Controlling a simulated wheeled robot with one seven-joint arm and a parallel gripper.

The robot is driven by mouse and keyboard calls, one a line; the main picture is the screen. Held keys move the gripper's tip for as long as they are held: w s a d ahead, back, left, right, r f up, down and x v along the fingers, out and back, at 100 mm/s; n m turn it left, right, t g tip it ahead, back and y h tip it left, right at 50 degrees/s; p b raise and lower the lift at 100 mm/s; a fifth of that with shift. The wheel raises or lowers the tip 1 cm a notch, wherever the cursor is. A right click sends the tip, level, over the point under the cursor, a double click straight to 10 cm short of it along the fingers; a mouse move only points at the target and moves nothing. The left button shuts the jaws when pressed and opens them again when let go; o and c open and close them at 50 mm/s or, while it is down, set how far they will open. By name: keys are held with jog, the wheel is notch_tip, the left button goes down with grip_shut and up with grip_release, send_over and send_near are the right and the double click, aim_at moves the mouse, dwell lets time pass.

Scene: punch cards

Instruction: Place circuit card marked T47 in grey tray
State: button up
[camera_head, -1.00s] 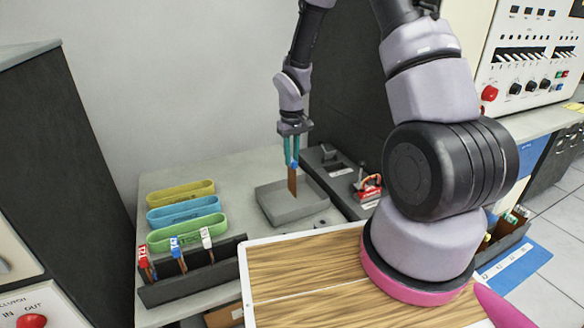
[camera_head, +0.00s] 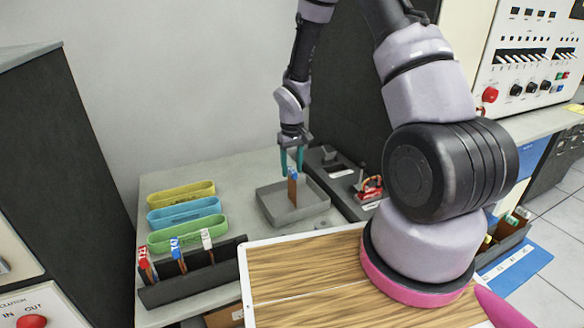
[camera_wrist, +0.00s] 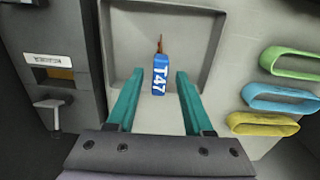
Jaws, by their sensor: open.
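The circuit card marked T47 (camera_wrist: 160,75) has a blue top with white lettering in the wrist view. In the head view the card (camera_head: 292,190) shows its brown board and blue top, standing about upright within the grey tray (camera_head: 312,207). The tray's wall also shows in the wrist view (camera_wrist: 212,50). My gripper (camera_head: 291,158) is open just above the card, its teal fingers apart on either side of the blue top. In the wrist view my gripper (camera_wrist: 155,85) has clear gaps to the card on both sides.
Yellow, blue and green oblong bins (camera_head: 186,215) lie left of the tray. A dark rack (camera_head: 195,280) in front holds cards with red, blue and white tops; its blue one also seems marked T47. A dark panel with a lever and red part (camera_head: 370,187) adjoins the tray's right side.

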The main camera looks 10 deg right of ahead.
jog(key=s+d+r+m+t, duration=0.1)
jog(key=s+r, duration=0.2)
jog(key=r, duration=0.7)
jog(key=s+d+r+m+t, duration=0.1)
jog(key=s+d+r, duration=0.1)
jog(key=r, duration=0.9)
jog(key=s+d+r+m+t, duration=0.1)
jog(key=s+r, duration=0.2)
jog(key=r, duration=0.7)
jog(key=s+d+r+m+t+y, duration=0.2)
jog(key=s+r+m+t, duration=0.1)
jog(key=s+r, duration=0.7)
jog(key=s+t, duration=0.1)
jog(key=s, duration=0.3)
jog(key=shift+m, duration=0.4)
jog(key=shift+a+r, duration=0.1)
